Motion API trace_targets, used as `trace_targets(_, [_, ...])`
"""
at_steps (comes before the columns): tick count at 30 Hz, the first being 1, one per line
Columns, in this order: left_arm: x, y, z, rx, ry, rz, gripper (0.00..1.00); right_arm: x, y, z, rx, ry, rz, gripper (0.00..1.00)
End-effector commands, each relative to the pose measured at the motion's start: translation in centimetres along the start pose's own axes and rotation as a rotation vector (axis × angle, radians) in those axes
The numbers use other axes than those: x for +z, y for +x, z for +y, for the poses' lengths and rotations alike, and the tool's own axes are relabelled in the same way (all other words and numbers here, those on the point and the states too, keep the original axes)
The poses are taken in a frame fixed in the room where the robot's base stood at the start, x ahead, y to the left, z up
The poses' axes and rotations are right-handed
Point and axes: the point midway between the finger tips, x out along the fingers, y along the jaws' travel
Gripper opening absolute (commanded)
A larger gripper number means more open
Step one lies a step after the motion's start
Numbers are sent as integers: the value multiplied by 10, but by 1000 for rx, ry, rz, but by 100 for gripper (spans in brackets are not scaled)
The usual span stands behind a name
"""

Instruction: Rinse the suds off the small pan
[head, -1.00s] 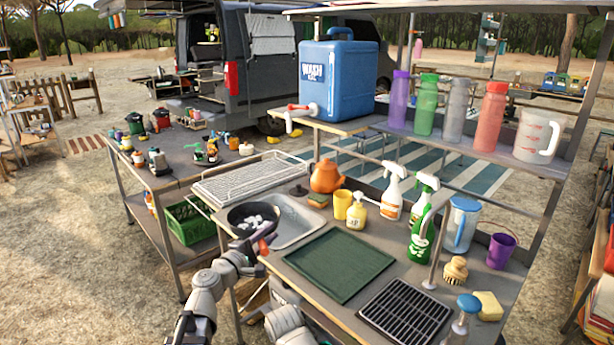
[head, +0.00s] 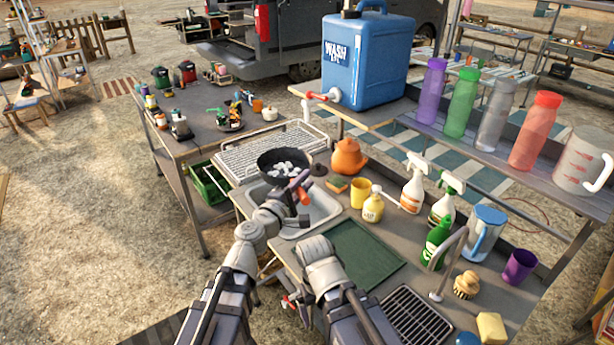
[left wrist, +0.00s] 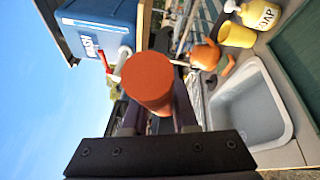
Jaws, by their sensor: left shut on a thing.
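The small dark pan (head: 268,162) is held in the air by the far left of the sink, with white suds (head: 287,169) inside. My left gripper (head: 299,196) is shut on its orange-red handle. In the left wrist view the handle's round end (left wrist: 148,80) points at the camera and mostly hides the pan. The blue wash jug (head: 368,62) with a red-handled tap (head: 318,96) stands on a shelf beyond and right of the pan. The pan is apart from the tap. My right arm shows at bottom centre, but its gripper cannot be made out.
The sink (head: 322,207) lies below the pan and a wire drying rack (head: 262,148) behind it. An orange teapot (head: 349,157), yellow cup (head: 361,192), soap bottle (head: 373,208) and spray bottles (head: 413,187) crowd the counter to the right. A green mat (head: 350,258) lies bare.

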Motion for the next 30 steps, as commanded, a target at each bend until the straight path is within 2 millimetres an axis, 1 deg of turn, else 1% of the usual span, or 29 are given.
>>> trace_targets(5, [-1,5,-1,0,0,-1,0,0,1,0,0,0,0,98])
trace_targets(11, [-4,17,-3,0,0,-2,0,0,4,0,0,0,0,98])
trace_targets(30, [-16,74,-12,0,1,-1,0,-1,16,-2,0,0,0,98])
